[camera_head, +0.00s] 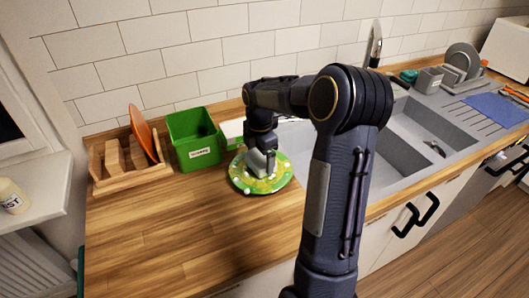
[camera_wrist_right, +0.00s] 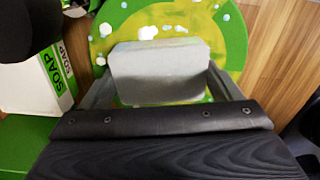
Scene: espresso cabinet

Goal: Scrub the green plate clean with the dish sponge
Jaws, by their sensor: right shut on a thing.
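The green plate (camera_head: 245,184) lies on the wooden counter beside the sink, with yellowish smears and white foam blobs on it. The plate also fills the top of the right wrist view (camera_wrist_right: 235,35). My right gripper (camera_head: 262,160) is over the plate, shut on the grey dish sponge (camera_wrist_right: 158,72). The sponge is between the two fingers, at the plate's surface; exact contact cannot be told. The sponge shows only partly in the head view (camera_head: 257,164). My left gripper is not in view.
A green bin (camera_head: 195,142) and a wooden rack (camera_head: 125,165) with an orange plate (camera_head: 144,132) stand left of the plate. A white and green soap box (camera_wrist_right: 52,75) is close to my gripper. The sink (camera_head: 400,150) is at right. The front left counter is clear.

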